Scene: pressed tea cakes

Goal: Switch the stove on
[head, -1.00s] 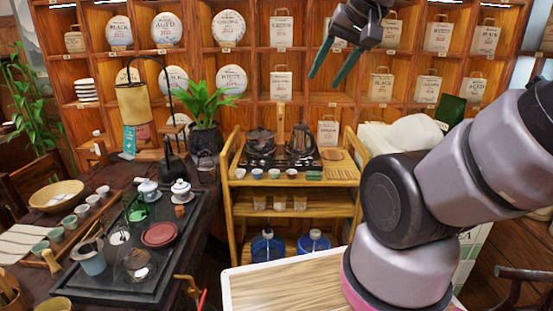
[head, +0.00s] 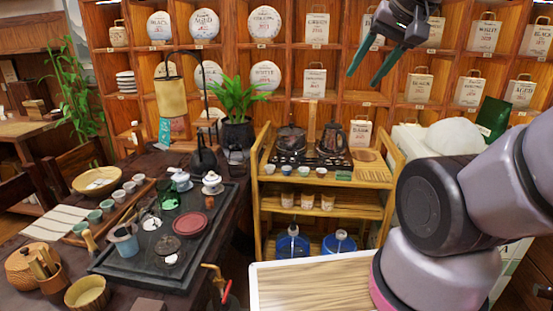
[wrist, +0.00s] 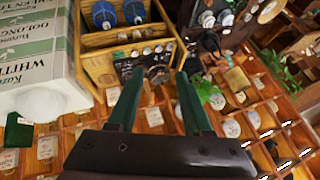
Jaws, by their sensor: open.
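The stove (head: 312,161) is a dark panel set in the top shelf of a wooden cart, with a dark pot (head: 291,138) and a dark kettle (head: 333,138) on it. Its switch is too small to make out. My gripper (head: 366,78) is open and empty, with green fingers, high in front of the shelf wall, above and to the right of the stove. In the wrist view my gripper (wrist: 157,95) shows its two fingers apart, with the cart and stove (wrist: 128,66) beyond them, apart from the fingertips.
The wooden cart (head: 376,184) holds small cups at its front edge and blue-based bottles (head: 292,243) below. A tea table with a dark tray (head: 130,262) stands at left. White boxes (wrist: 35,45) stand right of the cart. A hanging lantern (head: 168,97) and a plant (head: 237,98) are left of the stove.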

